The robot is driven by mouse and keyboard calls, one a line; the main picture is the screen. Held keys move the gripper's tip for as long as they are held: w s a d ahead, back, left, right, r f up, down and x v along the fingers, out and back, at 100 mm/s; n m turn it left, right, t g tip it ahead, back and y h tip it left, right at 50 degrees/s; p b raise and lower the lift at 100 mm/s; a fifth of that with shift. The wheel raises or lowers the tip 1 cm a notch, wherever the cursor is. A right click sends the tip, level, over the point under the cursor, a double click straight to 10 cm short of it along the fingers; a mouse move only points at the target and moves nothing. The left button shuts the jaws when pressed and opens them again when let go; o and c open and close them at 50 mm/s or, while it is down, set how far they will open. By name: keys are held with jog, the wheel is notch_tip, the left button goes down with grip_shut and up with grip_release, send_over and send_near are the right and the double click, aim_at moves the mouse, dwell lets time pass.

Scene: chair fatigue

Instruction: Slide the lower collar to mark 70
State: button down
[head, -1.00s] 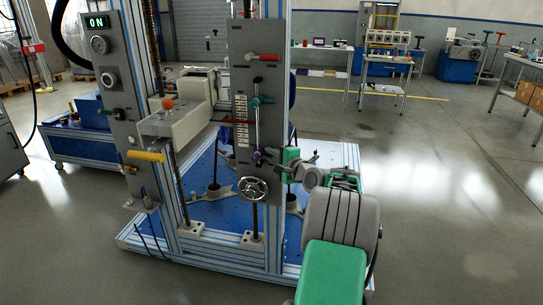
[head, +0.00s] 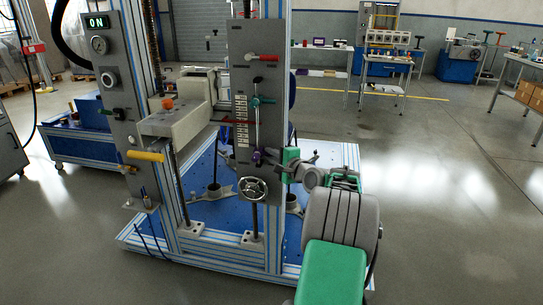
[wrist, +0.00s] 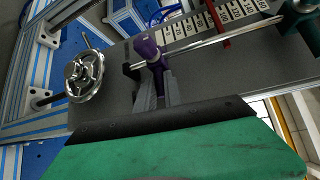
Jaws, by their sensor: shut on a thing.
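The lower collar is purple and sits low on a thin vertical rod (head: 257,125) on the grey panel, below the number scale (head: 242,120). I see the collar (head: 257,157) in the head view and its purple knob (wrist: 148,48) in the wrist view. My gripper (wrist: 155,75) is shut on this knob; in the head view my gripper (head: 270,160) reaches in from the right. The teal upper collar (head: 262,100) is higher on the rod, and also shows at the right of the wrist view (wrist: 302,22).
A metal handwheel (head: 253,188) is just below the collar, also close by in the wrist view (wrist: 84,76). A red pointer (wrist: 218,28) lies across the scale, between the collars. A red lever (head: 262,57) is above. A yellow handle (head: 145,156) is at left.

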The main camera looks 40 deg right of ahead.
notch_tip(320, 180, up, 7)
jog(key=p, duration=0.5)
jog(key=shift+r+p, duration=0.2)
jog(key=shift+p, duration=0.2)
jog(key=shift+f, duration=0.15)
jog(key=c, duration=1.5)
grip_release()
jog(key=shift+o, duration=0.2)
jog(key=s+a+r, duration=0.1)
jog(key=s, duration=0.6)
jog(key=shift+s, duration=0.3)
